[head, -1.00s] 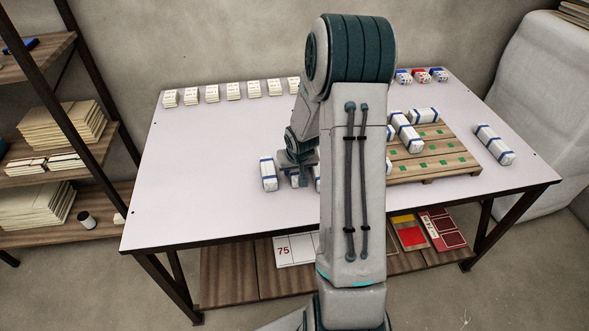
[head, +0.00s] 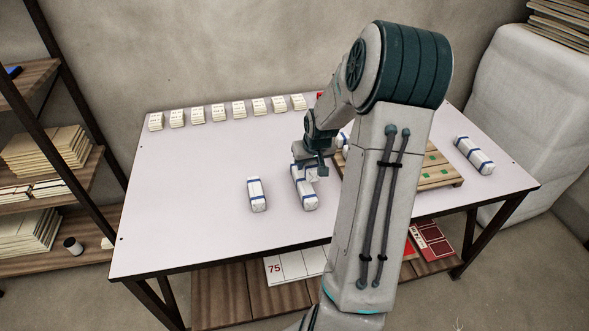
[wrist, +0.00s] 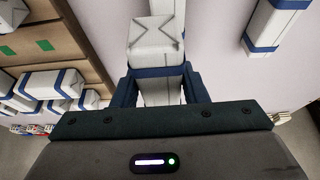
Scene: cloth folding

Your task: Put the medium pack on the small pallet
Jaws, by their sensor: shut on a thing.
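My gripper (head: 314,170) is shut on a white pack with blue bands (wrist: 156,48), which I take as the medium pack. In the wrist view the pack sits between the two fingers, its near end face showing. In the head view the gripper hides most of it, above or beside another banded pack (head: 304,194) on the table. The wooden pallet (head: 437,181), with green squares, stands to the right, partly behind my arm. It also shows at the upper left of the wrist view (wrist: 45,28).
Banded packs (wrist: 48,83) lie on the pallet. One pack (head: 256,195) lies left of the gripper, another (head: 474,155) right of the pallet. A row of small cards (head: 238,110) lines the table's back edge. The table's left half (head: 190,190) is mostly clear.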

